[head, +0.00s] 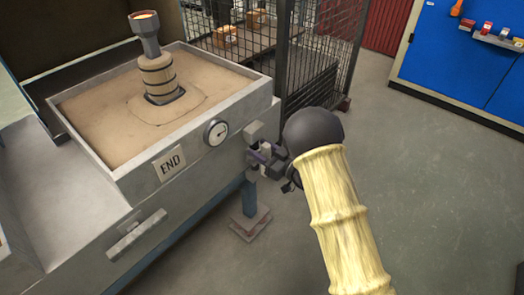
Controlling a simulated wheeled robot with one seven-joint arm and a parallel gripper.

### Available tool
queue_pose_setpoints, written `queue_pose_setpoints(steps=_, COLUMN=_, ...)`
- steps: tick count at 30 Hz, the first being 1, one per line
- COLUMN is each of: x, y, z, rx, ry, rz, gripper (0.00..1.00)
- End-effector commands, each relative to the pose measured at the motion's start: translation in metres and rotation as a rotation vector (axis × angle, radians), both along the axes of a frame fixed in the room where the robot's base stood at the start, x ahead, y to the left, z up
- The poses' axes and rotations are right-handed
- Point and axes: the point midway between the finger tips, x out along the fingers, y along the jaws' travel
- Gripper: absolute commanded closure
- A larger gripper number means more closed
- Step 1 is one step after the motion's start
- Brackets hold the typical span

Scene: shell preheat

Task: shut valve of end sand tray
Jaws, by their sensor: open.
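The end sand tray (223,106) is a grey metal box filled with sand, with a plate marked END (170,163) on its front. A round gauge (216,132) sits right of the plate. A small light-grey block (254,131) shows at the tray's front right corner; I cannot tell if it is part of the valve. My gripper (258,158) is open beside this corner, just below the block. A small purplish part shows at the jaws. The valve handle is not clearly visible, and contact cannot be told.
A shell-like piece (157,75) with a metal funnel-shaped top stands in the sand. A bar handle (136,236) projects from the lower front. A blue leg (249,196) stands on a foot plate below the corner. A mesh fence (310,60) stands behind; floor at right is clear.

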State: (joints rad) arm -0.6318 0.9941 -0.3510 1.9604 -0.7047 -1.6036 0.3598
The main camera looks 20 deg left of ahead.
Motion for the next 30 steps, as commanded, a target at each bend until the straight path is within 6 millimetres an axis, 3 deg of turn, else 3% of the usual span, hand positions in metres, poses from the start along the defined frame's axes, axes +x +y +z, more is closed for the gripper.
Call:
queue_pose_setpoints(steps=2, x=-0.0005, y=0.0004, z=0.0001, rx=0.000, ry=0.000, rz=0.001, gripper=0.56)
queue_pose_setpoints(steps=9, x=-0.0016, y=0.0023, z=-0.0001, rx=0.000, ry=0.000, rz=0.004, gripper=1.00)
queue_pose_setpoints(steps=20, x=0.0000, y=-0.0003, z=0.0007, rx=0.007, ry=0.018, rz=0.002, gripper=1.00)
queue_pose_setpoints(steps=30, x=0.0047, y=-0.0028, z=0.0032, rx=0.064, ry=0.154, rz=0.001, gripper=1.00)
